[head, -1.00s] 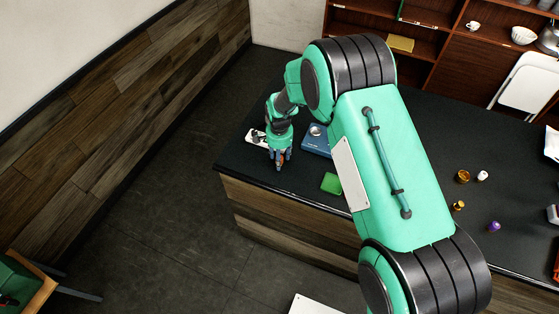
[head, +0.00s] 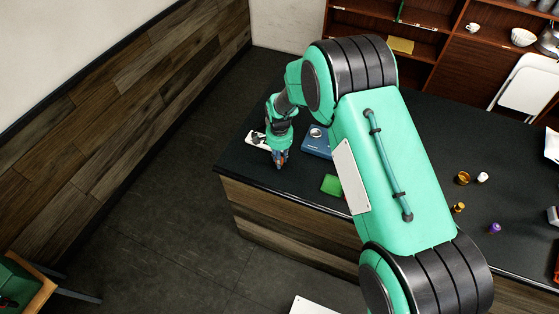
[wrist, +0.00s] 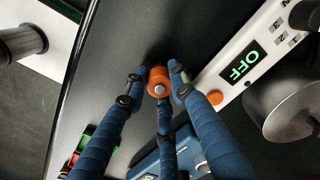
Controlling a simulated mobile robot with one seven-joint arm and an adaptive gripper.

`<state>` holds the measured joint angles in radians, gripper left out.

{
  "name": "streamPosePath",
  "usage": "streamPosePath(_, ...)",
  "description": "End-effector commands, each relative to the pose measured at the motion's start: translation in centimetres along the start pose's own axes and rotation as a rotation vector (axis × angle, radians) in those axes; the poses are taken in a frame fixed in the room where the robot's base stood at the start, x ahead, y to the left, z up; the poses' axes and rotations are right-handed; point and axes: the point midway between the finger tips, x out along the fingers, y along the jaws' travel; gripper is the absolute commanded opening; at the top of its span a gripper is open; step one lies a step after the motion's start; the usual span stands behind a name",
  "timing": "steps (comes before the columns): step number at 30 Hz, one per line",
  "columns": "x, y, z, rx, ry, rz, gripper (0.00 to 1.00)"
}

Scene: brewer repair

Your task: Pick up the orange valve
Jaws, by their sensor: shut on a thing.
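The orange valve (wrist: 158,76) is a small round piece with a pale hexagonal centre, over the black counter in the wrist view. My gripper (wrist: 158,92) has blue-wrapped fingers that are shut on it from several sides. In the head view my gripper (head: 279,165) is low over the counter's near left corner, with a bit of orange between the fingertips. The fingers hide most of the valve there, and I cannot tell whether it still touches the counter.
A white device (wrist: 231,79) with a lit "OFF" display lies beside my gripper. A blue box (head: 317,141) and a green pad (head: 331,184) are to the right on the black counter (head: 300,182). Small caps, including a purple one (head: 495,228), stand farther right. The counter's front edge is close.

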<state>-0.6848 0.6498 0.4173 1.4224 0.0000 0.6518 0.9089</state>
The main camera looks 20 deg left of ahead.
Motion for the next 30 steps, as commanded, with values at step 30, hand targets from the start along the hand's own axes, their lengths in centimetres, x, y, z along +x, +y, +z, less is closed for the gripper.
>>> streamPosePath(30, -4.2, 9.0, 7.3, 0.0, 0.0, 0.0, 0.0)
